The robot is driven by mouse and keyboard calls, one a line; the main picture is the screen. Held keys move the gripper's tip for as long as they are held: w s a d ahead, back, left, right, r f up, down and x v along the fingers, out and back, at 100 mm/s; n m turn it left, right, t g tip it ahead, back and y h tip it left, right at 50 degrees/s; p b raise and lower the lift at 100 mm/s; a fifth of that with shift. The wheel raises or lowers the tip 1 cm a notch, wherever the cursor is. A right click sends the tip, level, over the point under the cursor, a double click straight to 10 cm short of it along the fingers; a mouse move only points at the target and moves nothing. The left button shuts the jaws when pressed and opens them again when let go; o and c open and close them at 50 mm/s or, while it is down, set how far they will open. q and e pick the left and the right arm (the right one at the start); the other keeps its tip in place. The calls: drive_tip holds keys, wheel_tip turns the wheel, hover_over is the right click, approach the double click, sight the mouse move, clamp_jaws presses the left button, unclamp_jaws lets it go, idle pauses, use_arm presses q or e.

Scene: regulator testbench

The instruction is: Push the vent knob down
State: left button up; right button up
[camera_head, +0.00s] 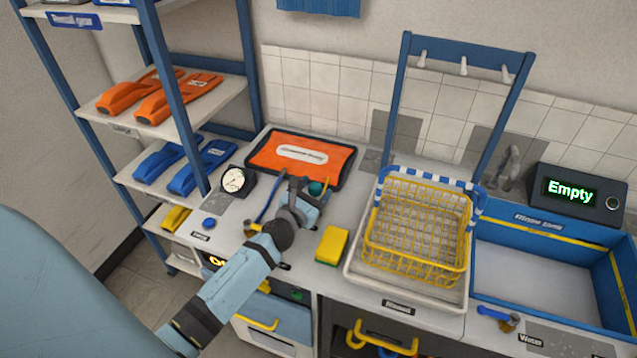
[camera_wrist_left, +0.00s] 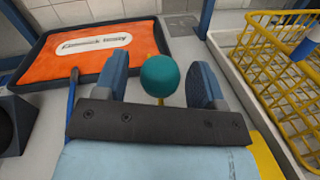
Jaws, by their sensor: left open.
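A round teal knob (camera_head: 316,188) on a thin yellow stem stands on the bench, in front of an orange mat; I take it to be the vent knob. My left gripper (camera_head: 302,194) is at the knob, with its arm reaching in from the lower left. In the left wrist view the teal knob (camera_wrist_left: 160,77) shows between the two spread fingers (camera_wrist_left: 155,85), with a gap on each side. The gripper is open and holds nothing. The lower stem is hidden behind the gripper's dark front edge. My right gripper is not in view.
A dial gauge (camera_head: 234,180) and a small blue button (camera_head: 208,223) are left of my gripper. The orange mat (camera_head: 262,157) lies behind. A yellow sponge (camera_head: 332,246) and a yellow wire basket (camera_head: 412,262) are to the right. A shelf rack (camera_head: 173,95) stands at left.

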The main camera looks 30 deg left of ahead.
sight(318, 195)
use_arm(q)
drive_tip(key=shift+w+a, duration=0.1)
drive_tip(key=shift+w, duration=0.95)
clamp_jaws()
wheel_tip(318, 195, down, 4)
drive_tip(key=b, duration=0.3)
drive_tip(key=shift+r, duration=0.25)
drive_tip(key=shift+s+r, duration=0.1)
unclamp_jaws()
